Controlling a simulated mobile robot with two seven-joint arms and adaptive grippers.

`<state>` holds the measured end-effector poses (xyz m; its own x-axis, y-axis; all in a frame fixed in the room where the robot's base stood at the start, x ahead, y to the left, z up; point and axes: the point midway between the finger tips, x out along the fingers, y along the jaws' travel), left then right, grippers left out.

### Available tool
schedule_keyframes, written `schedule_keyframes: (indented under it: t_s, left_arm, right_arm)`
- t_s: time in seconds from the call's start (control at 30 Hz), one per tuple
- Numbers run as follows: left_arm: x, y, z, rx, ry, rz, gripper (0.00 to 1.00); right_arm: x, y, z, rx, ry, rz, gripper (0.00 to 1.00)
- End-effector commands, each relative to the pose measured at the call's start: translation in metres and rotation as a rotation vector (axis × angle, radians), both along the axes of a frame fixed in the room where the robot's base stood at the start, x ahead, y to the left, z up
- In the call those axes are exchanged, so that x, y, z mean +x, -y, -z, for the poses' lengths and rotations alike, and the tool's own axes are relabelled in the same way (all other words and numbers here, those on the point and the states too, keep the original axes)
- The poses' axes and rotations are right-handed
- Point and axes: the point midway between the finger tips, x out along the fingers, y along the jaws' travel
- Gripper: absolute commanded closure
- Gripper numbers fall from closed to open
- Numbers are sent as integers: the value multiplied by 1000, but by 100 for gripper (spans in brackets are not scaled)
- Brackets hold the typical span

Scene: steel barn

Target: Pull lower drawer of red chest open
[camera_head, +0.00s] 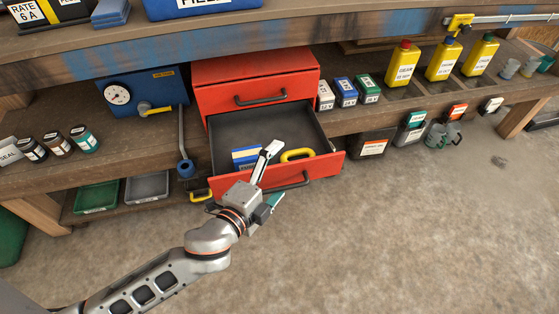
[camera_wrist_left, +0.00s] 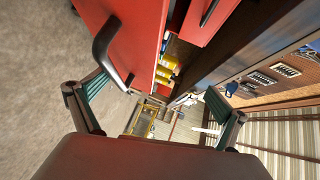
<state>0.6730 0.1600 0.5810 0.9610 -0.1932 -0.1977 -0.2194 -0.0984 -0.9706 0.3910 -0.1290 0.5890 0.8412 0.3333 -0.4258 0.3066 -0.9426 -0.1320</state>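The red chest (camera_head: 255,75) stands in the workbench's lower bay. Its lower drawer (camera_head: 330,164) is pulled well out, showing a dark interior. The upper drawer is shut. The lower drawer's dark bar handle (camera_head: 292,183) is on its red front; a dark handle on a red front also shows in the left wrist view (camera_wrist_left: 104,40). My left gripper (camera_head: 277,172) is at the drawer front, partly covering it. Its fingers are spread wide in the left wrist view (camera_wrist_left: 158,92), with nothing held between them. The handle appears near one finger; contact cannot be told. My right gripper is not in view.
In the drawer lie a blue-and-yellow box (camera_head: 246,157) and a yellow ring-shaped item (camera_head: 298,155). A blue gauge box (camera_head: 143,92) stands left of the chest, small cartons (camera_head: 346,91) right. Green (camera_head: 97,196) and grey trays (camera_head: 147,187) sit low left. Open floor lies in front.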

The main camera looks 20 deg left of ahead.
Motion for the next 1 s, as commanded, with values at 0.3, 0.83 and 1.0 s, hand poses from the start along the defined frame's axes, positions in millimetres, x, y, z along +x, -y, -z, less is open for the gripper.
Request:
schedule_keyframes:
  t_s: [0.3, 0.83, 1.0]
  left_arm:
    - [-3, -4, -26, 1, 39, -2, 25]
    - [-41, -9, -16, 0, 13, 0, 74]
    - [-52, -12, -15, 0, 9, -1, 74]
  right_arm:
    - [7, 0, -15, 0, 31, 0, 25]
    - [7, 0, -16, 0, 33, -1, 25]
    - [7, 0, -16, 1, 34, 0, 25]
